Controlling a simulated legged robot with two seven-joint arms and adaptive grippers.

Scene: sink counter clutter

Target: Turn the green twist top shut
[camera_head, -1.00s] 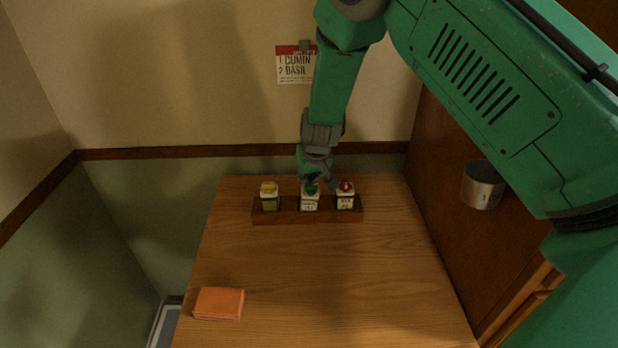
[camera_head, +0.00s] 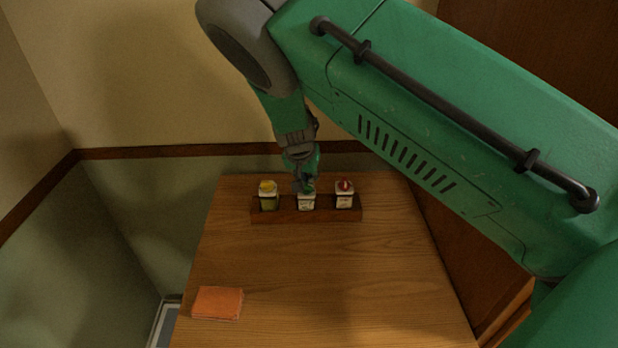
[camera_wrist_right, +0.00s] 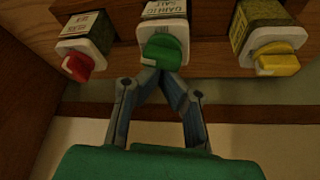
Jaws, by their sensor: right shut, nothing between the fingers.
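The green twist top (camera_head: 309,186) sits on the middle jar (camera_head: 307,203) in a wooden rack. It shows closer in the right wrist view (camera_wrist_right: 162,52), as a ridged knob on a white collar. My right gripper (camera_head: 304,184) is at the green top and partly covers it in the head view. In the right wrist view its two fingers (camera_wrist_right: 158,76) meet just below the knob, shut with nothing between them. Whether the fingertips touch the knob I cannot tell. My left gripper is not in view.
A yellow-topped jar (camera_head: 268,196) and a red-topped jar (camera_head: 344,194) flank the middle one in the rack (camera_head: 284,216). An orange sponge-like block (camera_head: 217,303) lies at the front left of the wooden counter (camera_head: 330,275). The counter's middle is clear. My right arm crosses the upper right.

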